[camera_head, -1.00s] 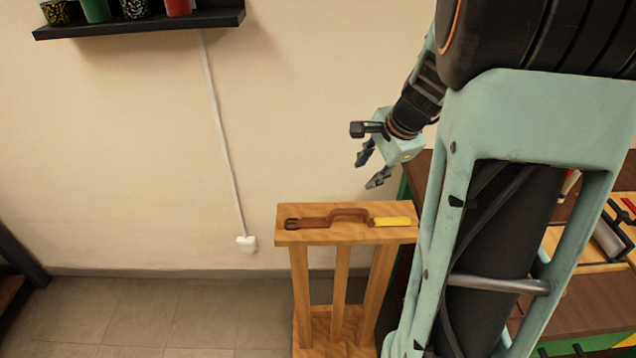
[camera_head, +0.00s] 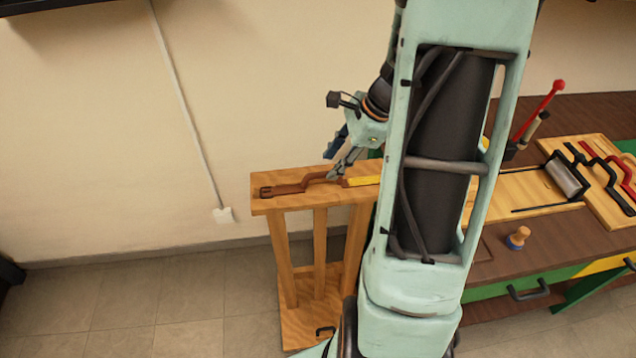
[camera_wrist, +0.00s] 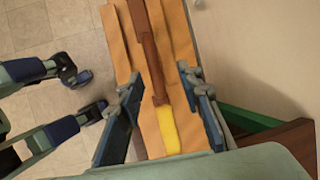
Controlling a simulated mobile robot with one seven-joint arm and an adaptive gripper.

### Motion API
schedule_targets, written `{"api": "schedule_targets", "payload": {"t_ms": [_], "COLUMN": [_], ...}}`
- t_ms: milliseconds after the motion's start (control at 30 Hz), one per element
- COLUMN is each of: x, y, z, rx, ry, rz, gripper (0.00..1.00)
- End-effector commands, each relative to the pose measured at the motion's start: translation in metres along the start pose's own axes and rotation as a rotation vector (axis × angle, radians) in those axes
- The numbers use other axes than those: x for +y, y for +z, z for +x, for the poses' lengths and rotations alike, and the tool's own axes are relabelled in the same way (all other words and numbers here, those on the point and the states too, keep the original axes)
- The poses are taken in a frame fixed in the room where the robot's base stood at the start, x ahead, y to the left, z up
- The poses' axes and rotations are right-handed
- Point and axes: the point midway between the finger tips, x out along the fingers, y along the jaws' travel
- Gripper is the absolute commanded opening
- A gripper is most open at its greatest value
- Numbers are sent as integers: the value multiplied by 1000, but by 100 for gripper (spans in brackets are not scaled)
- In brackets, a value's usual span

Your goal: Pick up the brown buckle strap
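The brown buckle strap (camera_head: 290,188) lies on top of the wooden stand (camera_head: 262,206), with a raised bend near its middle and a yellow end (camera_head: 362,180). In the wrist view the brown strap (camera_wrist: 149,55) runs away from me, and its yellow end (camera_wrist: 168,128) lies nearest. My gripper (camera_head: 340,168) is just above the strap near the join of brown and yellow. In the wrist view its blue fingers (camera_wrist: 156,103) are spread wide, one on each side of the strap, with nothing between them held. My arm hides the right end of the stand.
A brown workbench (camera_head: 490,253) stands to the right, with wooden boards, a roller tool (camera_head: 566,177), red- and black-handled tools and a small wooden-topped knob (camera_head: 518,238). The wall is close behind the stand.

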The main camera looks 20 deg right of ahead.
Motion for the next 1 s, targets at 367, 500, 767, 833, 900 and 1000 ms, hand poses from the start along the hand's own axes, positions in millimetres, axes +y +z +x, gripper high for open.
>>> {"api": "schedule_targets", "payload": {"t_ms": [367, 500, 767, 833, 900, 1000], "x": [8, 7, 7, 7, 7, 7], "y": [0, 0, 0, 0, 0, 0], "z": [47, 49, 49, 49, 49, 49], "rx": [0, 0, 0, 0, 0, 0], "ry": [3, 1, 1, 1, 1, 1], "rz": [1, 1, 0, 0, 0, 0], "gripper": [33, 33, 18, 10, 2, 0]}}
